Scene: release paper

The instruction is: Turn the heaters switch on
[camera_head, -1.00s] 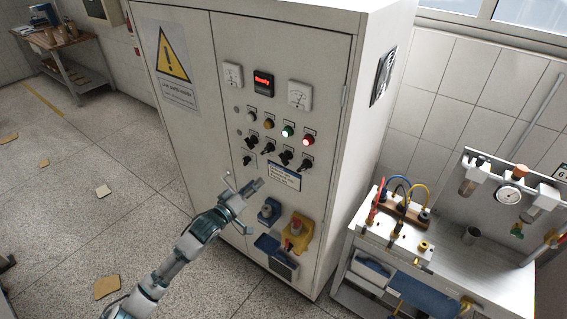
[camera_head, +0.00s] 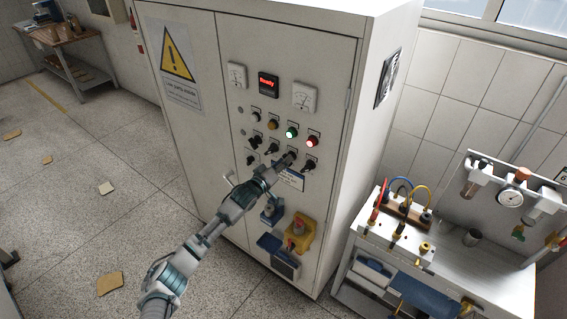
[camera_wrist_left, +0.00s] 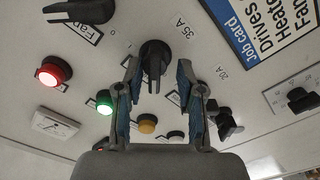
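A row of black rotary switches sits below the lamps on the grey cabinet (camera_head: 335,60). My left gripper (camera_head: 284,163) is at this row, below the green lamp (camera_head: 291,132). In the left wrist view my left gripper (camera_wrist_left: 158,72) is open, with its fingertips on either side of one black switch knob (camera_wrist_left: 155,58). A gap shows beside the knob, and contact is not clear. A "35 A" label stands beside this knob; its name label is mostly hidden. A neighbouring knob (camera_wrist_left: 80,12) is labelled "Fan". The job card (camera_wrist_left: 262,30) partly shows "Heate". My right gripper is not in view.
The red lamp (camera_head: 312,141) and green lamp are lit. The display (camera_head: 268,84) reads "Ready". A yellow box (camera_head: 299,234) and blue holders stick out below the switches. A workbench (camera_head: 460,275) with hoses stands to the right.

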